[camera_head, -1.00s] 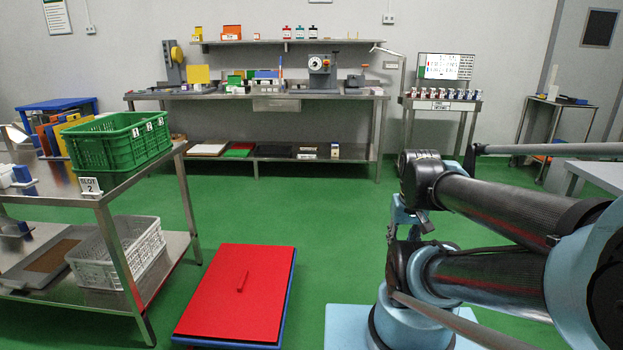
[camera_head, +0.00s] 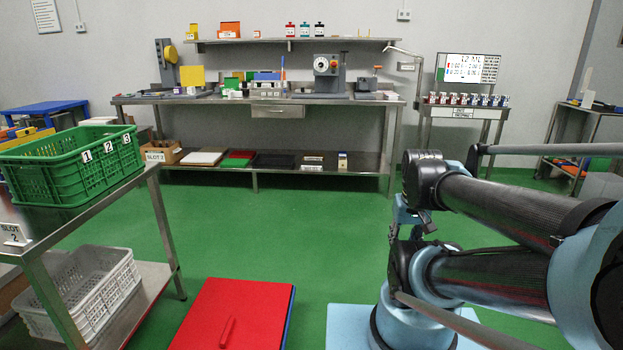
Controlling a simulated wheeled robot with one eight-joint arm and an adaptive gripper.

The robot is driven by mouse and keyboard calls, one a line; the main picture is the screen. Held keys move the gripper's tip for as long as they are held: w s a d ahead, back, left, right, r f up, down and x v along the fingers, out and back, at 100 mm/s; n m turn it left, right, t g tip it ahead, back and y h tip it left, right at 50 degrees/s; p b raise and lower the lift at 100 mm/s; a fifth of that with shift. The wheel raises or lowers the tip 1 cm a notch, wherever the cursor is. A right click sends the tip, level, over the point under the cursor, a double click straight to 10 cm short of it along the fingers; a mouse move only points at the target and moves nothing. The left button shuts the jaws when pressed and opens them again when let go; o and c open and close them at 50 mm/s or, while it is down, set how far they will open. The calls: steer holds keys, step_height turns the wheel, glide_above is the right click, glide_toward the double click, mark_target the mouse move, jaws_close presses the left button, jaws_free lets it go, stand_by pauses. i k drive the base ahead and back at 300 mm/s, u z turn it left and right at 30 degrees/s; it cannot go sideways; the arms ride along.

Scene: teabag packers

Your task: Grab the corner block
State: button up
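I cannot make out a corner block for certain. Small coloured pieces, among them a yellow panel (camera_head: 192,76), a green piece (camera_head: 232,83) and a blue-and-white piece (camera_head: 266,79), stand on the steel workbench (camera_head: 215,99) against the back wall. They are too small to tell apart at this distance. My folded arm fills the right side of the view. I cannot pick out my gripper's fingers.
A steel rack at left bears a green crate (camera_head: 62,172), with a grey basket (camera_head: 95,280) below. A red panel (camera_head: 225,312) with a handle lies low in front. A display stand (camera_head: 463,112) is right of the bench. Open green floor (camera_head: 280,225) lies before the bench.

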mark_target(231, 95)
steer(key=i, duration=4.65)
steer(key=u, duration=2.6)
